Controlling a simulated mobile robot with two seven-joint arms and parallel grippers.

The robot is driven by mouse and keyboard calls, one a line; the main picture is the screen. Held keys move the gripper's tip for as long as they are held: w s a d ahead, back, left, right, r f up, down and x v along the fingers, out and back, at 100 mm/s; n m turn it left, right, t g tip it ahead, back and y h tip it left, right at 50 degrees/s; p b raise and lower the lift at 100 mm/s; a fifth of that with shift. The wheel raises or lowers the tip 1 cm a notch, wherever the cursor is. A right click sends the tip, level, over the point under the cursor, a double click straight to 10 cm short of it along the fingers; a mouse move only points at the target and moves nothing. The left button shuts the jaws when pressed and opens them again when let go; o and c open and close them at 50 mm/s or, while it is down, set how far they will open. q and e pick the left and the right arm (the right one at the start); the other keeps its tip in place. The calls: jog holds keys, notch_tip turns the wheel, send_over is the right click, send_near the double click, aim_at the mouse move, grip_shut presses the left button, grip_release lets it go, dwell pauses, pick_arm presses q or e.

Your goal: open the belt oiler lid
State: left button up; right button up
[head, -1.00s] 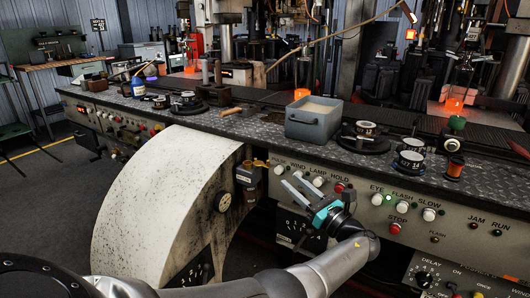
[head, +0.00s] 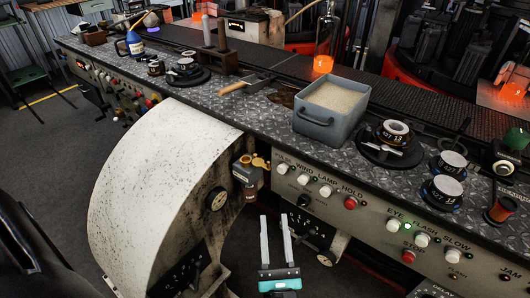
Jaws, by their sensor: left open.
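The belt oiler (head: 249,174) is a small grey box fixed to the side of the machine, just right of the big pale curved guard. Brass-coloured parts (head: 261,163) sit on its top, and these look like its lid; at this size I cannot tell how far it is open. My left gripper (head: 275,220) is below and slightly right of the oiler in the picture. Its two pale fingers point up and stand apart with nothing between them. It appears clear of the oiler. My right gripper is not in view.
The curved guard (head: 150,170) bulges out left of the oiler. The control panel (head: 370,205) with knobs and buttons lies to the right. The tread-plate ledge (head: 215,95) above carries a grey bin of sand (head: 325,125), a wooden-handled tool (head: 240,88) and round moulds (head: 385,140).

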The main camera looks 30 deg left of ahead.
aim_at(269, 166)
pick_arm(q)
jog(key=x, duration=1.4)
jog(key=shift+w+a+r, duration=0.2)
jog(key=shift+a+r, duration=0.1)
grip_shut()
